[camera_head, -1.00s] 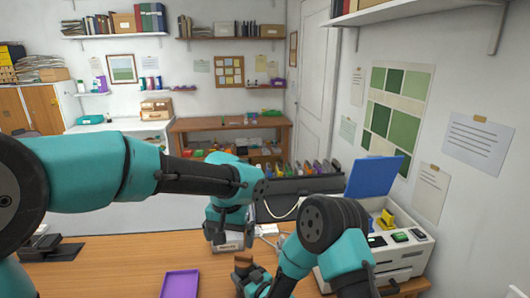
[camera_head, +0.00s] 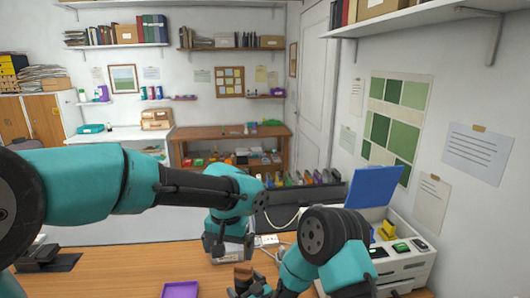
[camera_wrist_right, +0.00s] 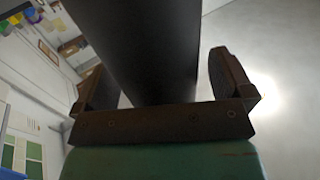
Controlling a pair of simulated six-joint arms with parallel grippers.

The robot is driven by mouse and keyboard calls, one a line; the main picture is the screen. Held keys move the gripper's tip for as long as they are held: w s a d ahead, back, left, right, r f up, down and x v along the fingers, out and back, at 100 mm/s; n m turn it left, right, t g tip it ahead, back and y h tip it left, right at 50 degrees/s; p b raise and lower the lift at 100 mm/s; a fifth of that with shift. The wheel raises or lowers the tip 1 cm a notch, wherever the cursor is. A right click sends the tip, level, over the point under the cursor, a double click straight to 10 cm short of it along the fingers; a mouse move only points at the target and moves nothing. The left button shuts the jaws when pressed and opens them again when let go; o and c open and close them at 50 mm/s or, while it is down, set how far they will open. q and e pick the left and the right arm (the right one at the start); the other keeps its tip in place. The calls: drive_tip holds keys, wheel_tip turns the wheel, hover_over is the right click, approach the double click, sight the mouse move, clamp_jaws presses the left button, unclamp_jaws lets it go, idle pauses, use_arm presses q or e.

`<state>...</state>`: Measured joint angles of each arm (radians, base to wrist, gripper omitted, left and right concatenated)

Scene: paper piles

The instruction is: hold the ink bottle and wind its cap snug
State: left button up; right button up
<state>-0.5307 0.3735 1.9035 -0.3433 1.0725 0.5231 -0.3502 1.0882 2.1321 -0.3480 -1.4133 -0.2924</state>
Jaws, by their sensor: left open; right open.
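I cannot make out the ink bottle or its cap for certain in the head view; my arms hide part of the desk. My left gripper (camera_head: 214,250) points down over the desk beside a pale box-like thing (camera_head: 232,250), whose contact with it I cannot tell. My right gripper (camera_head: 243,280) is lower and nearer, at the bottom of the head view, with its brown fingers partly hidden by its arm. In the right wrist view its open jaws (camera_wrist_right: 170,85) stand either side of a large dark shape (camera_wrist_right: 150,40), which I cannot identify.
A purple tray (camera_head: 180,290) lies on the wooden desk (camera_head: 120,265) at the front. A dark stand (camera_head: 47,260) is at the left. A white machine with a raised blue lid (camera_head: 374,185) stands at the right. Bare desk lies between the stand and the tray.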

drive_tip(key=v, duration=1.1)
drive_tip(key=shift+s+d, duration=0.3)
